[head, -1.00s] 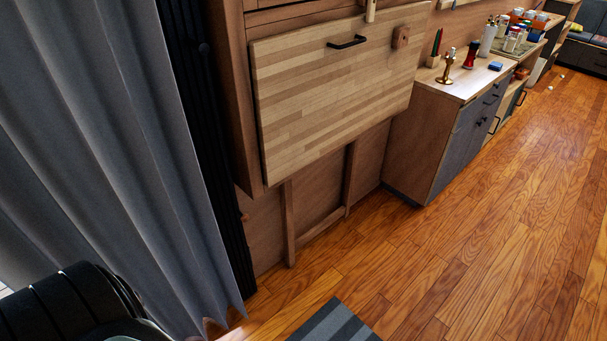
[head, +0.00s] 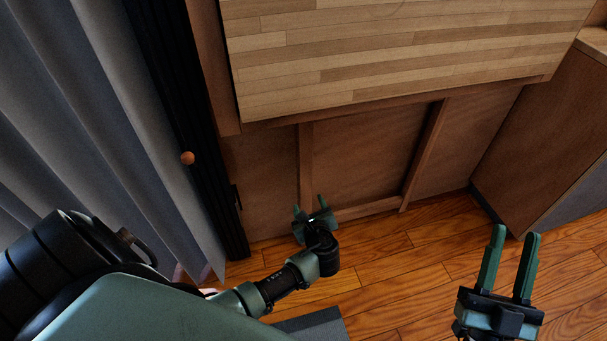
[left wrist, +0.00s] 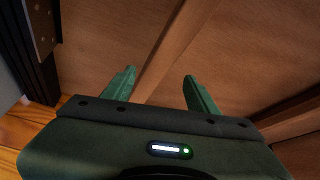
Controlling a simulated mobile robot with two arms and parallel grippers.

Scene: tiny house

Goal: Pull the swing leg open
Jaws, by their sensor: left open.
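The swing leg is a wooden frame flat against the wall panel under the folded table leaf (head: 390,60). Its left upright (head: 305,150), right upright (head: 424,155) and low rail (head: 375,208) show in the head view. My left gripper (head: 308,203) is open low down by the left upright, with its fingers pointing at it. In the left wrist view the upright (left wrist: 178,45) runs diagonally ahead, between the directions of the two open fingers (left wrist: 160,74). I cannot tell whether they touch it. My right gripper (head: 516,232) is open and empty over the floor at right.
A grey curtain (head: 130,120) and a dark upright strip (head: 175,95) stand close on the left. A wooden cabinet (head: 545,130) stands on the right. A grey mat (head: 315,325) lies on the floor. The wooden floor (head: 410,260) between is clear.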

